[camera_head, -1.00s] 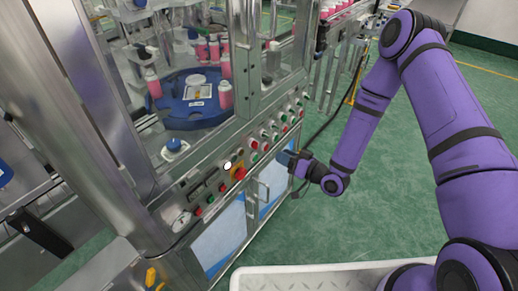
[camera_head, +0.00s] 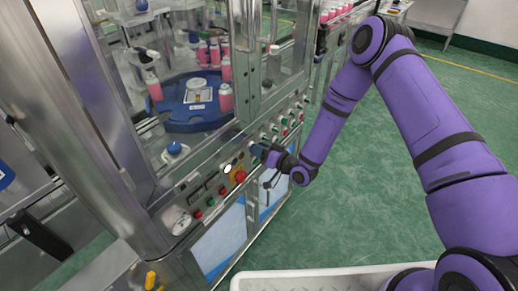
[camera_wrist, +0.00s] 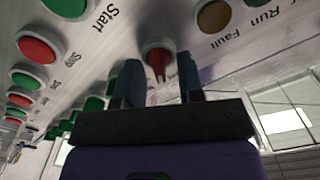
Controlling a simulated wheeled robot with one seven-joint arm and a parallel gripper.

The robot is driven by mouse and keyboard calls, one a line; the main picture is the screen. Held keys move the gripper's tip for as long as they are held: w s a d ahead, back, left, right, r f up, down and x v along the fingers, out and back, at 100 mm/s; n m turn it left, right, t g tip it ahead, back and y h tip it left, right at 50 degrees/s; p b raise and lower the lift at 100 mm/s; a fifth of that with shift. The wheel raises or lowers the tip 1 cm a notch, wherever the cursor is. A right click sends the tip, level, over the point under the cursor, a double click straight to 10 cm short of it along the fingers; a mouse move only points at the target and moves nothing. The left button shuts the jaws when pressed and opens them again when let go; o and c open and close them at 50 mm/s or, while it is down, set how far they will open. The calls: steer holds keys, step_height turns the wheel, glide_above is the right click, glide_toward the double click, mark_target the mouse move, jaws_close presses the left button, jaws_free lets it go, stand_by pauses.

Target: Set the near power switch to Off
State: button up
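A red rotary switch (camera_wrist: 158,60) with a narrow raised handle shows on the panel in the wrist view, its handle pointing toward my gripper. I take it for the power switch; its label and setting cannot be read. My gripper (camera_wrist: 158,82) is open, with one finger on each side of the red handle; contact cannot be told. In the head view my gripper (camera_head: 262,151) is at the machine's front panel, hiding the part of the panel behind it.
Red Stop buttons (camera_wrist: 38,48), green Start buttons (camera_wrist: 66,5) and an amber Fault lamp (camera_wrist: 212,16) lie close by. Green floor (camera_head: 340,215) is clear to the right.

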jaws_close()
steer(key=shift+n, duration=0.4)
steer(key=n, duration=1.1)
steer(key=shift+s+a, duration=0.15)
steer(key=shift+a, duration=0.05)
stand_by(0.5)
jaws_free()
